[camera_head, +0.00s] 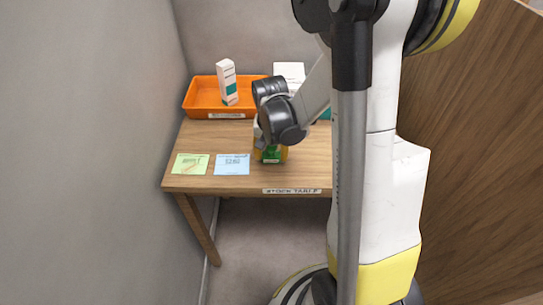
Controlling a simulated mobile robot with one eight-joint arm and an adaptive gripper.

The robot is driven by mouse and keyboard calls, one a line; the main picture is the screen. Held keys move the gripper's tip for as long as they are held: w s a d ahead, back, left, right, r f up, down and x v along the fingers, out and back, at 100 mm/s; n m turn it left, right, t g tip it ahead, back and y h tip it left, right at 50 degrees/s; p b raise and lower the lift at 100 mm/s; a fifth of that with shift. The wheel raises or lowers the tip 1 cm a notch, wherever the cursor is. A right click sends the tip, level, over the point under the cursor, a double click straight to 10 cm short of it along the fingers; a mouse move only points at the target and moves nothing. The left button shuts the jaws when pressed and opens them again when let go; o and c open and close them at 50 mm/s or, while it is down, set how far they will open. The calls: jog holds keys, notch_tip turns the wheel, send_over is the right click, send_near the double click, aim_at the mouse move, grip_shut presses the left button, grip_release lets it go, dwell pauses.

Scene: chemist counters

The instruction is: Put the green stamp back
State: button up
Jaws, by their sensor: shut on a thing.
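My wrist (282,118) is over the table's middle and hides most of my gripper (259,135). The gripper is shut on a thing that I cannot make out. I cannot pick out the green stamp for sure. A green card (190,164) and a blue card (232,164) lie flat at the table's front left.
An orange tray (193,103) at the back left of the wooden stock table (225,183) holds an upright white and teal box (227,82). Another white box (290,72) stands behind my arm. Walls flank the left and back; a wooden panel (480,140) rises at right.

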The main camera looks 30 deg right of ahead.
jog(key=shift+f, duration=0.15)
jog(key=o, duration=0.9)
jog(key=r+p, duration=0.1)
jog(key=r, duration=0.3)
jog(key=r+p, duration=0.2)
jog(key=r, duration=0.2)
jog(key=s+a+r+p, duration=0.1)
jog(key=r+p, duration=0.1)
jog(key=r, duration=0.2)
jog(key=shift+s+r, duration=0.1)
jog(key=shift+r, duration=0.05)
jog(key=s+a+r+n+t, duration=0.6)
jog(key=s+a+r+n, duration=0.2)
jog(key=s+a+r, duration=0.2)
jog(key=a+r, duration=0.1)
jog(key=a, duration=0.1)
jog(key=shift+a+y, duration=0.35)
jog(key=shift+y, duration=0.05)
jog(key=shift+r, duration=0.1)
